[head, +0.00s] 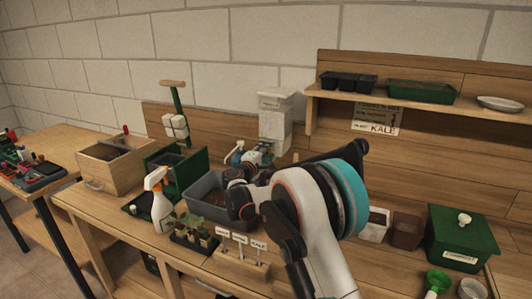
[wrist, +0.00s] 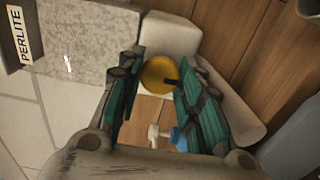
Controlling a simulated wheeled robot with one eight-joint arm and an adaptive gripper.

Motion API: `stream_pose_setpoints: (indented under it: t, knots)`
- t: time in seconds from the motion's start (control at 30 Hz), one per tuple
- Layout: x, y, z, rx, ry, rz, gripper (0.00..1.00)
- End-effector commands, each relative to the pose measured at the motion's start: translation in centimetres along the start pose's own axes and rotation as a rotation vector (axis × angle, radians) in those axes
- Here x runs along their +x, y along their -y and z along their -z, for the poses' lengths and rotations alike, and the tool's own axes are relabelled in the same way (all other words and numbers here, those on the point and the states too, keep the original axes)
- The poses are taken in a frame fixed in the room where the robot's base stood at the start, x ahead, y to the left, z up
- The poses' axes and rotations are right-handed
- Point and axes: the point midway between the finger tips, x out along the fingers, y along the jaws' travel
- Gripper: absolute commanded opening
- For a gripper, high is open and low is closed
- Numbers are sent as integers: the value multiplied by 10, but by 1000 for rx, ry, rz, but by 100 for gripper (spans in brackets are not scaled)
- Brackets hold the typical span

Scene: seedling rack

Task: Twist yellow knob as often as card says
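The yellow knob (wrist: 158,74) shows in the wrist view, round, with a dark mark on its right side. It is on the front of the white perlite dispenser (head: 276,122), which stands against the back board. My gripper (wrist: 160,80) is open, with one green-padded finger on each side of the knob; I see no clear grip on it. In the head view my gripper (head: 248,155) is in front of the dispenser's lower part, and the knob is hidden there.
A grey tub (head: 207,191) of soil stands below the dispenser. A spray bottle (head: 158,200), a seedling tray (head: 194,236) and a wooden label block (head: 243,264) are in front. A green lidded box (head: 462,240) is at right. My arm covers the middle of the bench.

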Motion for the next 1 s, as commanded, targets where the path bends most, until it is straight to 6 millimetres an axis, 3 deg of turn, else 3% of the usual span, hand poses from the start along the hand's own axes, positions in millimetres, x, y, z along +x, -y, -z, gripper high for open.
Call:
stream_pose_setpoints:
  t: [0.47,1.0]
  knots:
    - [0,0,0,83,0,1,9]
    - [0,0,0,546,1,1,9]
